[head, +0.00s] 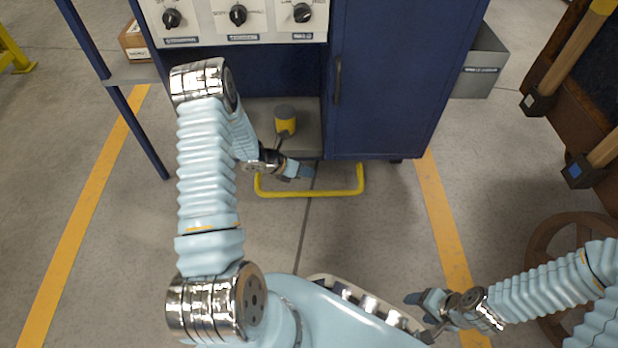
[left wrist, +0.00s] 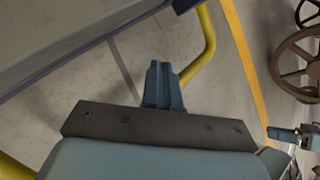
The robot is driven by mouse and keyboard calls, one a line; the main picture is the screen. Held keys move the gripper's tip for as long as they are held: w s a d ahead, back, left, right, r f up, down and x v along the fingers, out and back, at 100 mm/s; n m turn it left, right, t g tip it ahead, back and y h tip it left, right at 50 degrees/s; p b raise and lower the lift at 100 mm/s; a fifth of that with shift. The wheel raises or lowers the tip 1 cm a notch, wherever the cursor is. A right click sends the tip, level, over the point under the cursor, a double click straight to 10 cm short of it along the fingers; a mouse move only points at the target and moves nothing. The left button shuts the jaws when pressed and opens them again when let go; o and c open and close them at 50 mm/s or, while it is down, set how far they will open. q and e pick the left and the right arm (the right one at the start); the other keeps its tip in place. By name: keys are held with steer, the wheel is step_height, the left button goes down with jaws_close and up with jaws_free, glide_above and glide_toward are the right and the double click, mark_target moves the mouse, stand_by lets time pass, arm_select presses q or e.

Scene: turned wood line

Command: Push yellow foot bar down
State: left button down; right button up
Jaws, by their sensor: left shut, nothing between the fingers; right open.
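The yellow foot bar (head: 318,194) is a U-shaped tube low at the front of the blue cabinet, just above the floor. It also shows in the left wrist view (left wrist: 207,45), partly hidden by my gripper. My left gripper (head: 306,171) is shut and empty. In the head view it overlaps the area between the bar and the cabinet's lower edge. In the left wrist view its closed fingers (left wrist: 161,82) point toward the floor beside the bar; I cannot tell whether they touch it. My right gripper (head: 420,312) is open and empty, low at the right, far from the bar.
The blue cabinet (head: 400,80) carries a panel with black knobs (head: 238,15). A grey and yellow cylinder (head: 286,121) stands on its lower shelf. A grey bin (head: 480,65), a wooden wheel (head: 540,245) and a rack stand at right. The floor before the bar is clear.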

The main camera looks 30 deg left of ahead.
arm_select(q)
steer(key=shift+f, duration=0.35)
steer(key=shift+w+a+f, duration=0.1)
steer(key=shift+w+f, duration=0.05)
steer(key=shift+f, duration=0.7)
steer(key=shift+w+a+f, duration=0.1)
steer(key=shift+f, duration=0.75)
stand_by(1.5)
steer(key=shift+r, duration=0.1)
stand_by(0.4)
steer(key=shift+s+d+r+p, duration=0.15)
steer(key=shift+r+p, duration=0.35)
steer(key=shift+r, duration=0.55)
steer(key=shift+s+d+r+p, duration=0.15)
steer(key=shift+r+p, duration=0.35)
steer(key=shift+r, duration=0.5)
steer(key=shift+a, duration=0.1)
steer(key=r, duration=0.1)
steer(key=r+p, duration=0.1)
steer(key=r, duration=0.1)
steer(key=r+p, duration=0.1)
steer(key=r, duration=0.1)
steer(key=shift+s+d, duration=0.2)
steer(key=shift+s, duration=0.1)
